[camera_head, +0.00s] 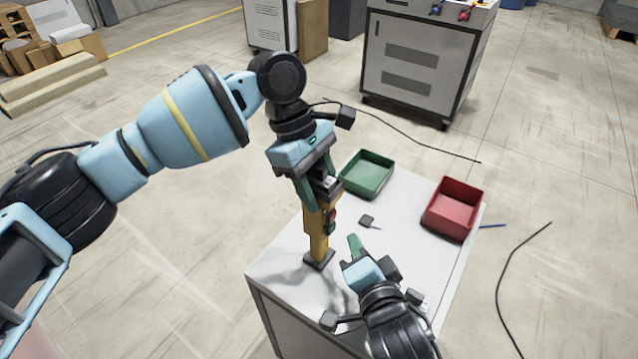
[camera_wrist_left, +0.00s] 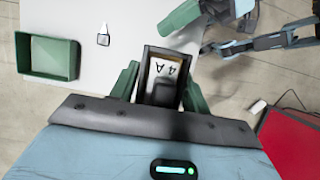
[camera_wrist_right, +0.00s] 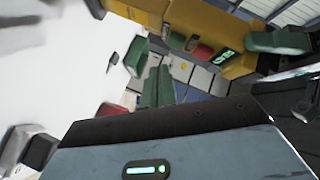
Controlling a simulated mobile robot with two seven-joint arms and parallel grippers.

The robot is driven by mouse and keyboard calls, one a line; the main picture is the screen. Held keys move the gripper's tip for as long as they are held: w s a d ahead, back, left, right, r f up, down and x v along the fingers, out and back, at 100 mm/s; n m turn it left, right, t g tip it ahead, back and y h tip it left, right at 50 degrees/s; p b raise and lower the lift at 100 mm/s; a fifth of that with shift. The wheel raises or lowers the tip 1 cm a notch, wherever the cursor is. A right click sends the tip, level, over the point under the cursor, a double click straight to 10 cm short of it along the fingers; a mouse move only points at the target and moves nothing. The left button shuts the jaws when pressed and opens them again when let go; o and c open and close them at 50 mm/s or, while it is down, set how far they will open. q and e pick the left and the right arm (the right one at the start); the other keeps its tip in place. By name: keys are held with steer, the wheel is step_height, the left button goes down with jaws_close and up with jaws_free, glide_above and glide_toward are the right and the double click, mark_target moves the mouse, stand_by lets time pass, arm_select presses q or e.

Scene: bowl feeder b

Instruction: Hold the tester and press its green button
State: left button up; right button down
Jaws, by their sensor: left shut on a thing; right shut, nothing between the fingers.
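The yellow tester (camera_head: 317,228) stands nearly upright over the near left part of the white table (camera_head: 270,262). My left gripper (camera_head: 318,190) is shut on its upper part; the labelled top (camera_wrist_left: 164,70) shows between the fingers in the left wrist view. The tester's side has a red button (camera_head: 332,214) and a green button (camera_head: 331,228). The right wrist view also shows the green button (camera_wrist_right: 176,40), red button (camera_wrist_right: 202,52) and a lit display (camera_wrist_right: 223,57). My right gripper (camera_head: 354,243) is shut and empty, just right of the tester; I cannot tell whether it touches.
A green bin (camera_head: 367,174) and a red bin (camera_head: 453,208) stand at the table's far side. A small dark-and-white part (camera_head: 367,220) lies between them and the grippers. A grey cabinet (camera_head: 420,70) stands behind. Cables lie on the floor.

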steer(key=shift+s+d, duration=0.6)
steer(key=shift+d, duration=0.3)
steer(key=shift+s+d, duration=0.6)
steer(key=shift+d, duration=0.3)
arm_select(q)
steer(key=o, duration=1.4)
steer(key=shift+o, duration=0.2)
steer(key=v, duration=1.2)
steer(key=w+a+p, duration=0.1)
steer(key=w+a, duration=0.3)
steer(key=a, duration=0.2)
steer(key=shift+w+a+p, duration=0.25)
steer(key=shift+a+p, duration=0.05)
steer(key=shift+a, duration=0.1)
arm_select(e)
steer(key=shift+w+r+t, duration=0.15)
steer(key=shift+r, duration=0.75)
steer(key=shift+w+r+t, duration=0.1)
steer(key=shift+r+t, duration=0.05)
steer(key=shift+r, duration=0.75)
arm_select(q)
steer(key=shift+s+f, duration=0.1)
steer(key=shift+f, duration=0.05)
arm_select(e)
steer(key=shift+s, duration=0.1)
